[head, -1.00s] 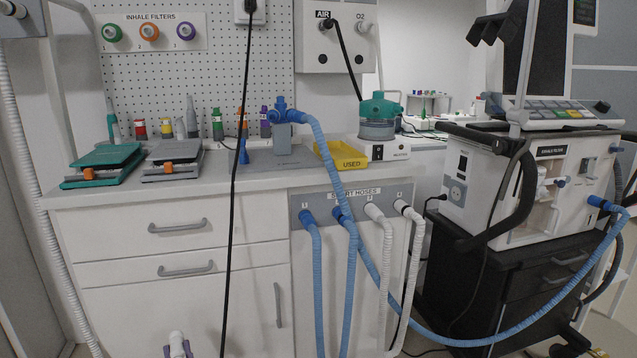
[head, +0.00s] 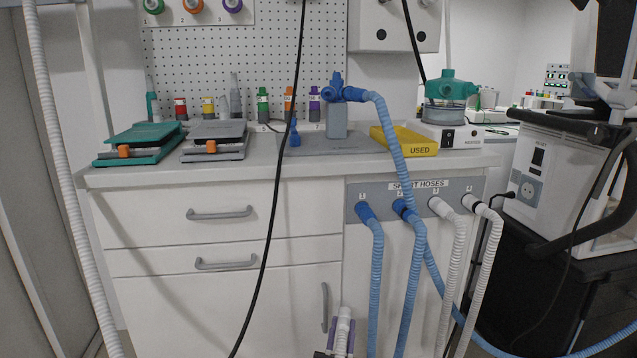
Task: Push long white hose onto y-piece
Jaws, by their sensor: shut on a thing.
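The blue y-piece (head: 334,90) sits upright on a grey block stand on the counter, with a blue ribbed hose (head: 390,125) attached to its right side. A long white ribbed hose (head: 58,150) hangs down the left side of the view. My gripper (head: 342,335) is at the bottom edge, low in front of the cabinet and well below the y-piece. Its purple fingers are shut on a white ribbed hose end that points up. The lower part of this hose is out of view, so its link to the hanging hose cannot be seen.
A black cable (head: 278,180) hangs in front of the cabinet. Short hoses hang from a grey panel (head: 465,188). A yellow tray (head: 418,148) and teal humidifier (head: 450,90) stand right of the y-piece; two clamp-like devices (head: 140,143) stand left. The ventilator (head: 560,180) is at right.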

